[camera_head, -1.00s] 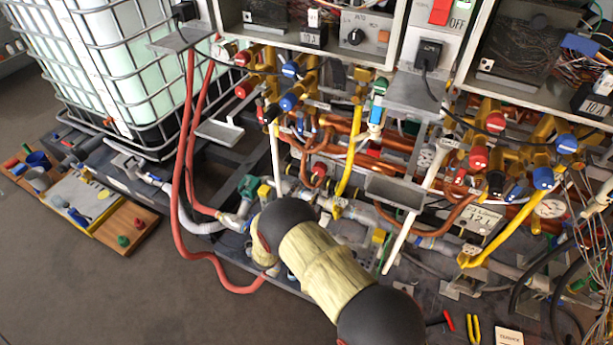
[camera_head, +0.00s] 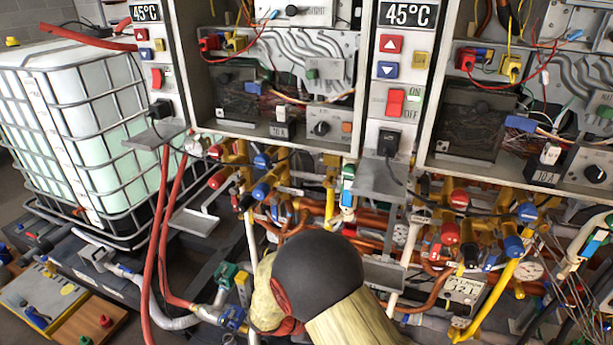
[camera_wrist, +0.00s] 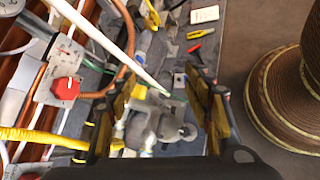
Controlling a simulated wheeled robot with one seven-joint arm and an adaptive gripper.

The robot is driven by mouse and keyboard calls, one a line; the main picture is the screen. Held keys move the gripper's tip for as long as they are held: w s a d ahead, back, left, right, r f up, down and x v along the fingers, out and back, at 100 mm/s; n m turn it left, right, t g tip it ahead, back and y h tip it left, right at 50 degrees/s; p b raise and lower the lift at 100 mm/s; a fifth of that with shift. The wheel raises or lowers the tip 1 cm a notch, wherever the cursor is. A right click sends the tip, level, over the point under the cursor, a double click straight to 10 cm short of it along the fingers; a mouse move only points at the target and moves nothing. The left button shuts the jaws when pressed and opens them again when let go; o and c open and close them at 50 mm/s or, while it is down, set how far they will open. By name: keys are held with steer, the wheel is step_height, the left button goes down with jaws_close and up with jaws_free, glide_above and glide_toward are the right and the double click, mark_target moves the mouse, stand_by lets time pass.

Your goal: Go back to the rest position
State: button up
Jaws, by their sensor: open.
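In the wrist view my gripper (camera_wrist: 165,108) is open, its two fingers apart. Behind the gap are grey metal fittings (camera_wrist: 160,125) on the dark base frame; nothing appears to be held. In the head view my arm, with a dark joint and a tan sleeve, crosses the bottom centre in front of the pipes; the gripper's fingers are hidden there.
Two heater cabinets with 45°C displays (camera_head: 408,15) stand over copper pipes and coloured valves (camera_head: 262,190). A caged white tank (camera_head: 75,120) is at left, with red hoses (camera_head: 160,235) beside it. A large brown spool (camera_wrist: 290,90) stands right in the wrist view, with bare floor nearby.

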steer(key=s+d+r+m+g+y+p, duration=0.1)
steer(key=s+r+m+y, duration=0.45)
steer(key=s+r, duration=0.4)
steer(key=s+d+r+m+g+y+p, duration=0.15)
steer(key=s+r+m+y, duration=0.35)
steer(key=r, duration=0.7)
steer(key=s+d+r+m+t, duration=0.2)
steer(key=d+r, duration=0.1)
steer(key=r, duration=0.3)
steer(key=s+d+r+m+t, duration=0.2)
steer(key=s+r+m+t, duration=0.1)
steer(key=r, duration=0.4)
steer(key=shift+s+d+r, duration=0.15)
steer(key=shift+s+d, duration=0.05)
steer(key=shift+d, duration=0.2)
steer(key=shift+t, duration=0.25)
